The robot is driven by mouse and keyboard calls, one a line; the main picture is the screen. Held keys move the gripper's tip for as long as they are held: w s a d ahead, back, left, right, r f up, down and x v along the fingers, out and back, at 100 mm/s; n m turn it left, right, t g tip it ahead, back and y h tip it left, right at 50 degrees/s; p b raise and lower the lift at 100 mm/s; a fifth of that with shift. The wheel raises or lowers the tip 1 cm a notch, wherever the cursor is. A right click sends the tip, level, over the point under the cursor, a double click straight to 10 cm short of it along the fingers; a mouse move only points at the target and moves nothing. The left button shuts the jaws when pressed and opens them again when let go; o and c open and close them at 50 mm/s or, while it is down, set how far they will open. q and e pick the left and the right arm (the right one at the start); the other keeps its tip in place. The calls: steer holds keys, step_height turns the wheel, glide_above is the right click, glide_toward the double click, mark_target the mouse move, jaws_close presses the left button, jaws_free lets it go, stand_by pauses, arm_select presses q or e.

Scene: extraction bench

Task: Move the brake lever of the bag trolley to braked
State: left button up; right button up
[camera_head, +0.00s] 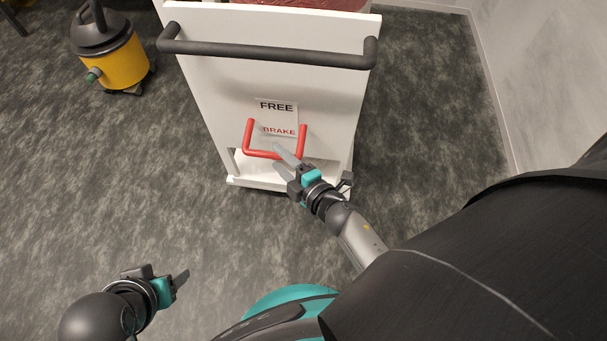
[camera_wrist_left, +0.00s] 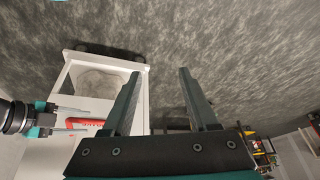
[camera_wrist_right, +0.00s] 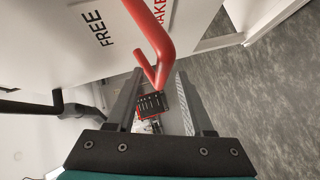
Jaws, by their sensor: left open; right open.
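The bag trolley (camera_head: 215,100) is white, with a red U-shaped brake lever (camera_head: 262,154) low on its near panel. The lever's crossbar hangs below the FREE label (camera_head: 276,106) and by the BRAKE label (camera_head: 279,130). My right gripper (camera_head: 277,156) is open at the crossbar, towards its right half. In the right wrist view, a red lever corner (camera_wrist_right: 157,72) shows between the open fingers; whether they touch it is unclear. My left gripper (camera_head: 182,279) is open and empty, away from the trolley at lower left. The lever (camera_wrist_left: 86,123) shows partly in the left wrist view.
A dark push handle (camera_head: 268,55) crosses the trolley's top, above the lever. A yellow and black vacuum cleaner (camera_head: 113,62) stands at upper left. A pale wall (camera_head: 540,70) is at right. The grey floor between my left gripper and the trolley is clear.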

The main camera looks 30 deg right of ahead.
arm_select(q)
steer(key=shift+g, duration=0.4)
step_height(320, 180, down, 6)
steer(key=shift+s+r+p, duration=0.15)
steer(key=shift+r+p, duration=0.05)
steer(key=shift+p, duration=0.95)
arm_select(e)
steer(key=v, duration=0.8)
steer(key=shift+s+r, duration=0.2)
steer(key=shift+s, duration=0.1)
steer(key=shift+d, duration=0.1)
